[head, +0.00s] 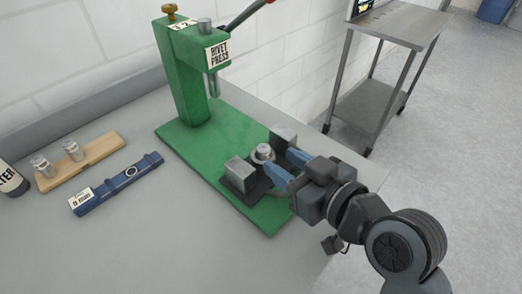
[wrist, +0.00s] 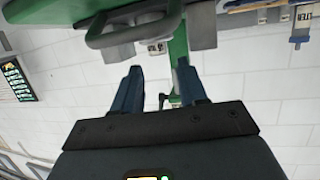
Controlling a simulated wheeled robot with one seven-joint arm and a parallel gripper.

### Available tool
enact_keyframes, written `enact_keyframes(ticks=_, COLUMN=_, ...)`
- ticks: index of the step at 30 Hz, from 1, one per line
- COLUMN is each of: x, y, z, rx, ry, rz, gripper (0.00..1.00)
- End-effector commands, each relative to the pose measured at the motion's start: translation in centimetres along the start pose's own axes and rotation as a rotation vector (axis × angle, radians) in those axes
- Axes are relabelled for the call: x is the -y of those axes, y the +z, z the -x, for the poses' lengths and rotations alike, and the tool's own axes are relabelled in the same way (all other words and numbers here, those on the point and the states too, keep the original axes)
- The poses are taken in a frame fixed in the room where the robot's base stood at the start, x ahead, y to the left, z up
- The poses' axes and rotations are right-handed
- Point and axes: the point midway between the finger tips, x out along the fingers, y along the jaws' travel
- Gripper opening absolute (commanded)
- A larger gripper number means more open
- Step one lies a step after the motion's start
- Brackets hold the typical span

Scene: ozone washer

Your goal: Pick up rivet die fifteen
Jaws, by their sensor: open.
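A short round metal piece (head: 263,152) sits in the dark fixture on the green base of the rivet press (head: 185,85), between two grey metal blocks. Two small metal cylinders, left (head: 42,166) and right (head: 73,150), stand on a wooden rack at the left. No number is readable on any of these pieces, so I cannot tell which is die fifteen. My gripper (head: 280,161) is open, its blue fingers reaching toward the round piece from the right. In the wrist view my open fingers (wrist: 158,82) point toward the underside of the fixture, with nothing visible between them.
The wooden rack (head: 100,157) lies beside a blue labelled bar (head: 118,185) on the grey bench. The two grey blocks, left (head: 238,172) and right (head: 283,136), flank the round piece closely. A metal cart (head: 375,100) stands behind.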

Motion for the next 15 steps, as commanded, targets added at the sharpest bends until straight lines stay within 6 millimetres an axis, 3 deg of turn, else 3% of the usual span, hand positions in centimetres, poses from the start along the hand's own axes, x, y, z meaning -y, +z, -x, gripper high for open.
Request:
enact_keyframes(ticks=9, x=-0.3, y=-0.2, z=-4.2, rx=0.001, ry=0.000, rz=0.000, gripper=0.42)
enact_keyframes(ticks=15, x=-0.3, y=-0.1, z=-5.2, rx=0.001, ry=0.001, rz=0.000, gripper=0.42)
